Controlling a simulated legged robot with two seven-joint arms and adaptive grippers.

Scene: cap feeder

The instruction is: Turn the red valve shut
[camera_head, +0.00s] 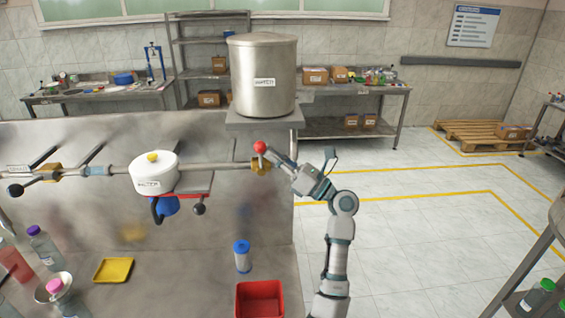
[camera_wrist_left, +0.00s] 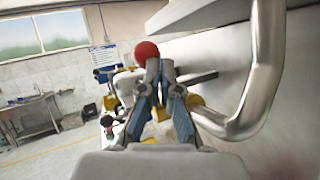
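The red valve shows as a round red knob (camera_head: 260,147) above a brass valve body (camera_head: 261,167) at the right end of the horizontal pipe. My left gripper (camera_head: 270,153) is right beside the knob, on its right side. In the left wrist view, the red knob (camera_wrist_left: 146,53) sits just past the fingertips (camera_wrist_left: 160,68), overlapping the left one. The fingers look drawn together with only a narrow gap, and I see nothing held between them. Whether they touch the knob is unclear. The lever under the knob is mostly hidden. My right gripper is not in view.
A metal tank (camera_head: 262,85) stands on a shelf just above the valve. A white pot (camera_head: 153,172) sits along the pipe to the left. A thick bent pipe (camera_wrist_left: 262,80) is close right in the wrist view.

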